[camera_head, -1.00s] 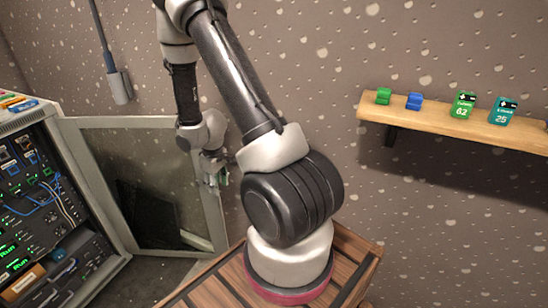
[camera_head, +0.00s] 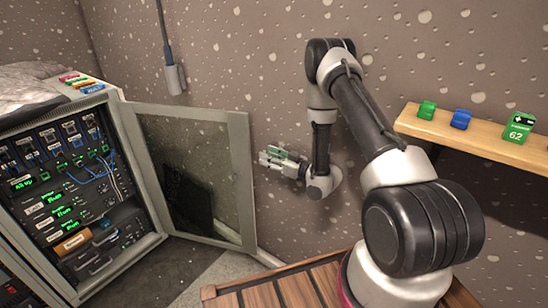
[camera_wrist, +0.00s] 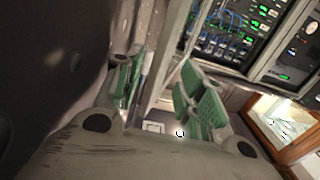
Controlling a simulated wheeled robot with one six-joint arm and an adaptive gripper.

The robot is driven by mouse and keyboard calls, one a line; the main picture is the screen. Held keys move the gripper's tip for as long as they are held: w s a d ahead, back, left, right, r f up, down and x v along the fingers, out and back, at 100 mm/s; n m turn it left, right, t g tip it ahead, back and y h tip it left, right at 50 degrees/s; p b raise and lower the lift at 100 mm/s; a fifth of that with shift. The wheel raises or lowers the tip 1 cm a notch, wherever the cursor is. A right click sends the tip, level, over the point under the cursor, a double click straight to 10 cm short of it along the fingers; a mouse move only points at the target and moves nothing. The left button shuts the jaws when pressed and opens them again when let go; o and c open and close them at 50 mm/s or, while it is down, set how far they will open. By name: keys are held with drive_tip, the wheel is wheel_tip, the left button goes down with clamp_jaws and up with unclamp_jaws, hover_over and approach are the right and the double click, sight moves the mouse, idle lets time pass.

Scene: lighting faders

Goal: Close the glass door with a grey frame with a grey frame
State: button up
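The glass door with a grey frame (camera_head: 246,180) stands wide open on the right side of the rack cabinet (camera_head: 146,246) in the head view. Its hinge side is at the cabinet and its free edge points right, towards the wall. My gripper (camera_head: 268,159) is just right of the free edge in the picture, at upper to middle height; I cannot tell the exact gap in depth. In the wrist view my gripper (camera_wrist: 160,86) has its green-padded fingers apart with nothing held. A pale upright strip behind the fingers may be the door's edge.
A wooden shelf (camera_head: 466,134) with small coloured blocks is on the wall at right. A wall box with a cable (camera_head: 174,78) hangs above the door. A slatted wooden surface (camera_head: 285,291) lies below my arm. Open floor (camera_head: 215,275) shows below the door.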

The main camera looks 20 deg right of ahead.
sight(249, 148)
drive_tip(key=shift+x, duration=5.1)
drive_tip(key=shift+s+a, duration=0.1)
drive_tip(key=shift+r, duration=0.15)
drive_tip(key=c, duration=0.8)
drive_tip(key=shift+s+a+m+t+h, duration=0.25)
drive_tip(key=shift+s+a+h, duration=0.1)
drive_tip(key=shift+s+a, duration=0.55)
drive_tip(key=shift+s+a+m+t+h, duration=0.25)
drive_tip(key=shift+s+a, duration=0.35)
drive_tip(key=shift+s, duration=0.5)
drive_tip(key=shift+s+a+m+t+h, duration=0.2)
drive_tip(key=shift+s+a+m+h, duration=0.15)
drive_tip(key=shift+s+a, duration=0.55)
drive_tip(key=shift+s+d, duration=0.1)
drive_tip(key=shift+s, duration=0.05)
drive_tip(key=shift+s+a+m+t+h, duration=0.3)
drive_tip(key=shift+s+a+h, duration=0.25)
drive_tip(key=shift+s+a, duration=0.8)
drive_tip(key=shift+s+a+m+t+h, duration=0.2)
drive_tip(key=shift+s+a+m+h, duration=0.25)
drive_tip(key=shift+s+a, duration=0.85)
drive_tip(key=shift+s+a+m+t+h, duration=0.25)
drive_tip(key=shift+s+a+h, duration=0.3)
drive_tip(key=shift+s+a, duration=0.8)
drive_tip(key=shift+s+a+m+t+h, duration=0.15)
drive_tip(key=shift+s+a+m+h, duration=0.3)
drive_tip(key=shift+s+a, duration=0.9)
